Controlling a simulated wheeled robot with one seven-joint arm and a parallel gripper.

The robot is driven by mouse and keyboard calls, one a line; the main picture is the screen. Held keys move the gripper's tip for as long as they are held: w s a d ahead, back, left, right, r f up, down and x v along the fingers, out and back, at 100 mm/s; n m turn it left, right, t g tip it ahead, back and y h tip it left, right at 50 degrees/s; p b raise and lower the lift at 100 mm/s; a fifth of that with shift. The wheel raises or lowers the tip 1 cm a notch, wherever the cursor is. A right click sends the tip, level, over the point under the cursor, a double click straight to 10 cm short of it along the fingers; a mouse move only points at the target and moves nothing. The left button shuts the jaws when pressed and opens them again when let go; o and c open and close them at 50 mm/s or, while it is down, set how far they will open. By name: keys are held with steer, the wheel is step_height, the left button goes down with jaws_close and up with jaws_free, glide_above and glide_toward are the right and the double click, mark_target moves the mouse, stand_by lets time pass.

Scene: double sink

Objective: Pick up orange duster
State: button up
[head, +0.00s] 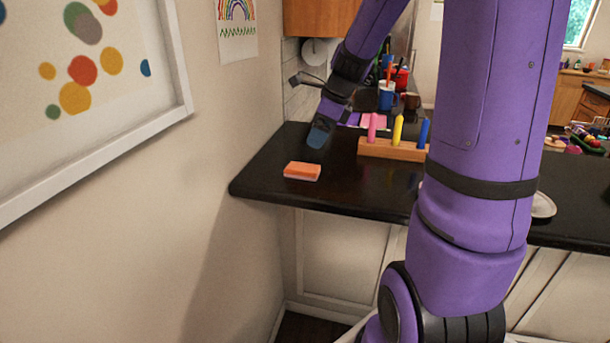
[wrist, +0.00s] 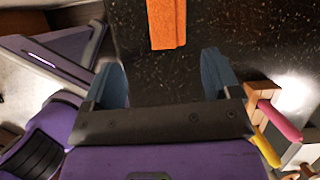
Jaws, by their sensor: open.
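The orange duster (head: 302,171) is a small block with an orange top and a pale lower edge. It lies flat on the black counter (head: 262,180), near its front left edge. In the wrist view the duster (wrist: 167,24) shows at the top, beyond the fingertips and roughly centred between them. My gripper (head: 320,132) is just behind the duster in the head view, apart from it. In the wrist view my gripper (wrist: 166,75) has its two blue fingers wide apart with nothing between them.
A wooden stand with coloured pegs (head: 393,150) is right of the duster and close to my gripper. Mugs (head: 386,97) and pink and purple items (head: 372,120) stand farther back. The wall is close on the left. The counter around the duster is clear.

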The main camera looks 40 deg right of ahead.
mark_target(303, 167)
steer(key=shift+m, duration=0.5)
steer(key=shift+d+x, duration=0.15)
steer(key=shift+x, duration=2.7)
steer(key=shift+d+x, duration=0.1)
steer(key=shift+x, duration=2.8)
steer(key=shift+f, duration=0.2)
steer(key=c, duration=1.1)
steer(key=shift+r, duration=0.15)
step_height(303, 167, up, 10)
steer(key=shift+r, duration=0.1)
